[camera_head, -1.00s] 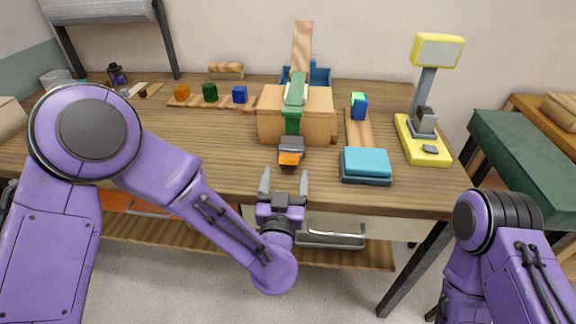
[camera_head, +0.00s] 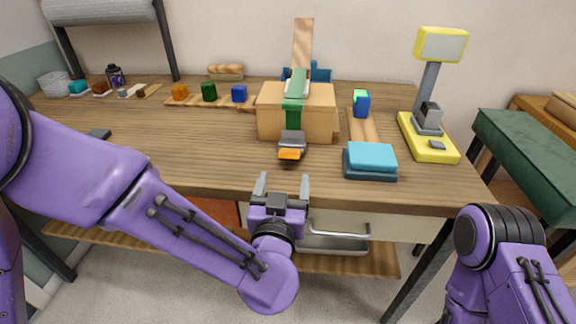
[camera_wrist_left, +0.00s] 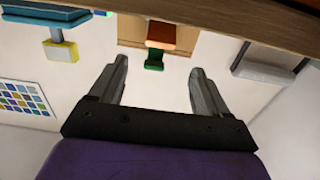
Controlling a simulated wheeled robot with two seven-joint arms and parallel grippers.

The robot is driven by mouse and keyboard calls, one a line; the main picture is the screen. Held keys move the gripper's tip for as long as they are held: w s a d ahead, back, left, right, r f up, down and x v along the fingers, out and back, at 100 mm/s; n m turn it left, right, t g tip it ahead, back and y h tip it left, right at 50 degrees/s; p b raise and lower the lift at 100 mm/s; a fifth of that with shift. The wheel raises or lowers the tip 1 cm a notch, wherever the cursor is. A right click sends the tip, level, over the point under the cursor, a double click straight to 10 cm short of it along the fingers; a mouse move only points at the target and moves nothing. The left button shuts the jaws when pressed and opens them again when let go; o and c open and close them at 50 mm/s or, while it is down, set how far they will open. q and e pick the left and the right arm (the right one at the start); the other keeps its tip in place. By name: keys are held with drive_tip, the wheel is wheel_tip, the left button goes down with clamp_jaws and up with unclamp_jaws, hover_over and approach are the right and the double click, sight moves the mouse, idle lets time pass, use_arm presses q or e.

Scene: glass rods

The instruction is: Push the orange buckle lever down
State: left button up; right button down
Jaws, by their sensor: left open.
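The orange buckle lever (camera_head: 290,154) sits at the front of a grey buckle (camera_head: 292,139) on the table, in front of a wooden box (camera_head: 318,112). A green strap (camera_head: 294,113) runs from the buckle up and over the box. My left gripper (camera_head: 283,186) is open and empty, in front of the table's front edge and nearer me than the lever, apart from it. Its two spread fingers (camera_wrist_left: 158,88) also show in the left wrist view, with nothing between them. My right arm shows at the lower right, but its gripper is out of view.
A teal block (camera_head: 370,158) lies right of the buckle. A yellow scale (camera_head: 428,140) stands farther right. Small coloured blocks sit on a wooden strip (camera_head: 212,102) at the back left. The tabletop left of the buckle is clear.

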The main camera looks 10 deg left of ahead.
sight(289, 155)
use_arm(q)
drive_tip(key=w, duration=1)
drive_tip(key=shift+w, duration=0.1)
drive_tip(key=c, duration=1)
drive_tip(key=shift+o, duration=0.2)
drive_tip(key=f+t+b, duration=0.1)
drive_tip(key=b, duration=0.1)
drive_tip(key=shift+f+b, duration=0.15)
drive_tip(key=shift+b, duration=0.25)
drive_tip(key=shift+s+b, duration=0.2)
drive_tip(key=shift+b, duration=0.1)
drive_tip(key=shift+r, duration=0.3)
